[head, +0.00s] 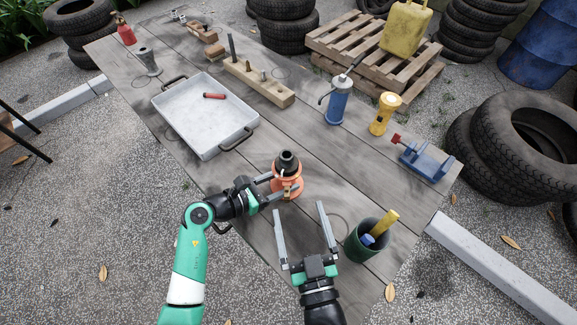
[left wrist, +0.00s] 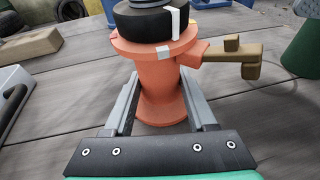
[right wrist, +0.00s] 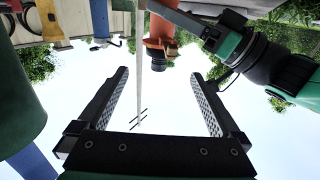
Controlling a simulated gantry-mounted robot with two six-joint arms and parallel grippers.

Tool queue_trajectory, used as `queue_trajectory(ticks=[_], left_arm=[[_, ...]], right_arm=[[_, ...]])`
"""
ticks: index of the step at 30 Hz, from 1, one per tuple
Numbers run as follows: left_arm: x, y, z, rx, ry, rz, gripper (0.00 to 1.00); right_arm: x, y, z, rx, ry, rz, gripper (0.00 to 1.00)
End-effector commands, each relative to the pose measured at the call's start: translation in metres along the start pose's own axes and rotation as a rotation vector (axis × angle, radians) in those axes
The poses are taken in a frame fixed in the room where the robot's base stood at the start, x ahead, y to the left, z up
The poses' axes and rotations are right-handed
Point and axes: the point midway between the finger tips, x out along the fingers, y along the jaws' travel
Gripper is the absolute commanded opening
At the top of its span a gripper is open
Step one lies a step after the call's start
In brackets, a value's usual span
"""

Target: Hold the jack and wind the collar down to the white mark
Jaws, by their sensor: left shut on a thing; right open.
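The jack (head: 286,187) is an orange body standing on the wooden table, with a black collar (head: 287,162) on top. In the left wrist view the jack body (left wrist: 160,88) stands upright between my left fingers. There the collar (left wrist: 150,22) carries a white stripe (left wrist: 176,23), and a small white patch (left wrist: 163,52) sits on the orange flange below, left of the stripe. A tan lever (left wrist: 232,58) sticks out right. My left gripper (head: 271,188) is shut on the jack body. My right gripper (head: 299,208) is open and empty, in front of the jack, apart from it.
A green cup (head: 361,242) holding a yellow-handled tool stands right of my right gripper. A white tray (head: 196,143) lies behind left. A blue pump can (head: 338,103), a yellow flashlight (head: 384,114) and a blue vise (head: 427,162) stand farther back right. Table is bare right of the jack.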

Motion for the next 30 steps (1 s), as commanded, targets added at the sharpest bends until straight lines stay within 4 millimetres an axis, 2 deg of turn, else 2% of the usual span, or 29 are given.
queue_trajectory(ticks=[4,7,15,21,25,30], left_arm=[[0.0,-0.001,-0.001,0.0,0.001,-0.002,0.26],[0.0,-0.001,-0.001,-0.001,0.001,-0.002,0.26],[0.0,-0.001,-0.001,-0.001,0.001,-0.002,0.26],[0.0,-0.001,-0.001,-0.001,0.001,-0.002,0.26],[0.0,-0.001,-0.001,-0.001,0.001,-0.001,0.26],[0.0,0.0,-0.001,-0.001,0.001,-0.001,0.26]], right_arm=[[0.005,0.0,-0.001,0.001,0.002,0.001,1.0],[0.018,0.0,-0.001,0.001,0.003,0.002,1.0],[0.079,0.001,-0.002,0.001,0.003,0.002,1.0],[0.112,0.0,-0.002,0.001,0.002,0.001,1.0],[0.12,0.001,-0.002,0.001,0.002,0.002,1.0],[0.121,0.001,-0.001,0.001,0.002,0.001,1.0]])
